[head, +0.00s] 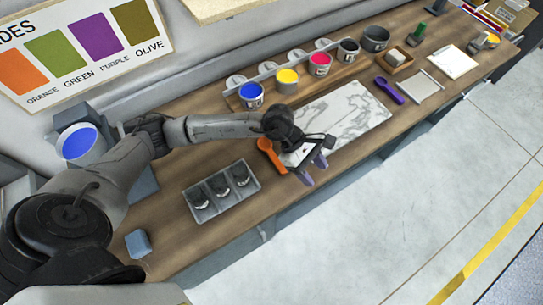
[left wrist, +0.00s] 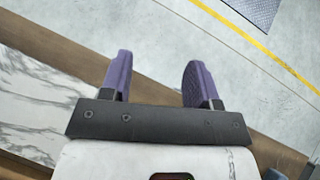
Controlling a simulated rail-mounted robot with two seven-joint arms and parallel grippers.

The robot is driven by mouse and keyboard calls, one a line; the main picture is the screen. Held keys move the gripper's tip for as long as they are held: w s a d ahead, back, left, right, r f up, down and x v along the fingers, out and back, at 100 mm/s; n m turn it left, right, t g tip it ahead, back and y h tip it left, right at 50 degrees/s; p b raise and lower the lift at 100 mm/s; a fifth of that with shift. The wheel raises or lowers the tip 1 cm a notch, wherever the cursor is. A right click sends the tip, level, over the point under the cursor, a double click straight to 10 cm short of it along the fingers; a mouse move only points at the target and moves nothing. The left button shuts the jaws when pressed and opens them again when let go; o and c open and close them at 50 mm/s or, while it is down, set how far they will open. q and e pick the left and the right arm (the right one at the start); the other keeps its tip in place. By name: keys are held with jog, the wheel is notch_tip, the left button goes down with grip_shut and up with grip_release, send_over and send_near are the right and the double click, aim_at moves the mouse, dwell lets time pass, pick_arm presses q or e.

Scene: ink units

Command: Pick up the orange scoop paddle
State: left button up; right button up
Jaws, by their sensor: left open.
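The orange scoop paddle (head: 270,155) lies on the wooden bench at the left end of the marble slab in the head view. My left gripper (head: 313,169) is just to its right, over the front edge of the bench, and partly covers the area beside it. The gripper is open and empty, with purple finger pads. In the left wrist view the open fingers (left wrist: 157,75) are spread apart with only the bench edge and floor behind them. The orange paddle is not seen in that view. My right gripper is in neither view.
The marble slab (head: 350,117) lies right of the paddle, with a purple scoop (head: 389,90) beyond. A grey tray with dark-topped jars (head: 197,196) stands to the left. Several ink cans, such as a blue one (head: 251,93), stand behind. Bare wood lies between tray and paddle.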

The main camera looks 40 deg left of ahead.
pick_arm(q)
jog(key=w+a+f+m+y, duration=0.25)
jog(key=a+y, duration=0.25)
jog(key=a, duration=0.4)
jog(key=m+y+b, duration=0.1)
jog(key=m+y, duration=0.1)
jog(key=y, duration=0.3)
send_over(272, 154)
jog(key=f, duration=0.1)
jog(key=shift+n+g, duration=0.25)
jog(key=shift+g, duration=0.15)
notch_tip(272, 154, down, 8)
jog(key=shift+w+a+r, duration=0.1)
jog(key=shift+w+r, duration=0.05)
jog(key=shift+r, duration=0.1)
jog(key=shift+f+p, duration=0.45)
jog(key=shift+f, duration=2.55)
jog(key=shift+c, duration=0.3)
grip_shut()
